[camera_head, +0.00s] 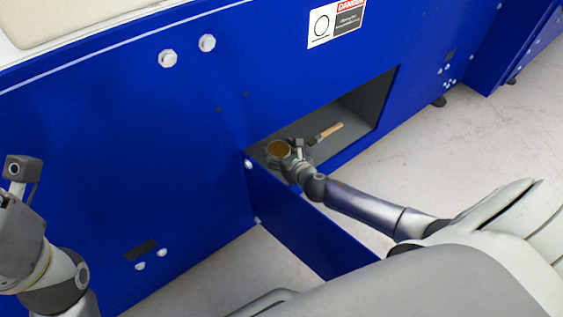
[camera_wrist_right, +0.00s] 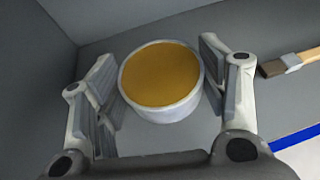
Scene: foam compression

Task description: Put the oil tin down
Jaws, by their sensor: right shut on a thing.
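The oil tin (camera_head: 278,148) is a small round pale tin, filled with amber oil to near its rim. It is inside the open compartment (camera_head: 376,100) in the blue machine, near the left side of the opening. My right gripper (camera_head: 288,155) reaches in and is shut on the tin. In the right wrist view the tin (camera_wrist_right: 161,82) sits upright between the two fingers of the gripper (camera_wrist_right: 159,84). The tin is at or very near the grey compartment floor (camera_wrist_right: 245,100); I cannot tell whether it touches. My left arm shows at the left edge, but its gripper does not.
A brush with a wooden handle (camera_head: 331,130) lies on the compartment floor right of the tin; its dark end shows in the wrist view (camera_wrist_right: 271,69). Compartment walls stand behind and left of the tin.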

